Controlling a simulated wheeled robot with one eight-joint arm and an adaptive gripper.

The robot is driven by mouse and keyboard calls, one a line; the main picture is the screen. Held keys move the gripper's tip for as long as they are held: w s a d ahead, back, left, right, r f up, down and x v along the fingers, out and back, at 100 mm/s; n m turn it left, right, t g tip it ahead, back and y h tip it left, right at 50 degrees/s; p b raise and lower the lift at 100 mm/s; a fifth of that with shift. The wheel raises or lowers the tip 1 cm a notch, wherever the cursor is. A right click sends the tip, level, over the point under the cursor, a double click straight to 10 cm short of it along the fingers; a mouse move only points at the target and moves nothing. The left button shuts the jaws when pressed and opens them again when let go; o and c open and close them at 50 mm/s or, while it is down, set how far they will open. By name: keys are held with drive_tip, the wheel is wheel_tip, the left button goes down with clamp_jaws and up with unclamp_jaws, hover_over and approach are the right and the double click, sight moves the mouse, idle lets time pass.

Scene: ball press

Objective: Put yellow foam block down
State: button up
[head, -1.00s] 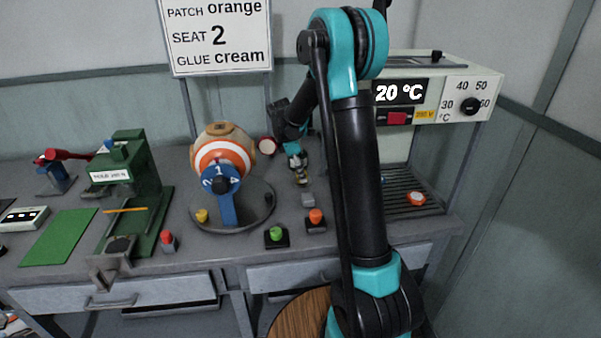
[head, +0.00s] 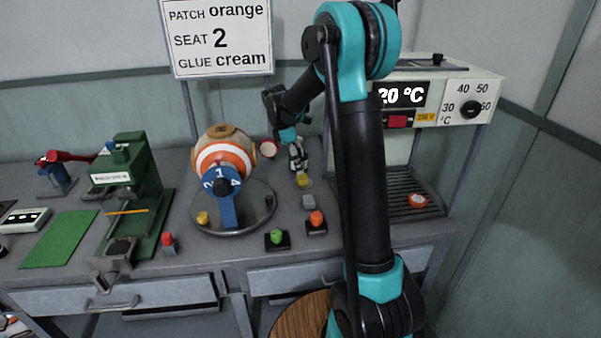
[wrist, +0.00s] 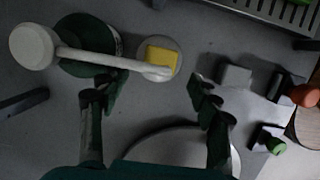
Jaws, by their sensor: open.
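The yellow foam block (head: 303,180) rests on the bench just below my gripper (head: 298,160) in the head view. In the wrist view the yellow foam block (wrist: 161,57) sits on a round grey disc (wrist: 175,74). A white bar with a round end (wrist: 35,46) reaches across to the block's lower edge; I cannot tell if they touch. My gripper (wrist: 153,88) is open and empty, its fingers spread wide apart, with the block beyond the fingertips and between their lines.
A grey block (head: 308,201), an orange button (head: 317,218) and a green button (head: 276,237) stand nearer the front. The striped ball (head: 222,155) on its round stand is to the left. An oven (head: 440,105) with a rack is at right.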

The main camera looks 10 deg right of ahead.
drive_tip(key=v, duration=0.6)
drive_tip(key=shift+r, duration=0.25)
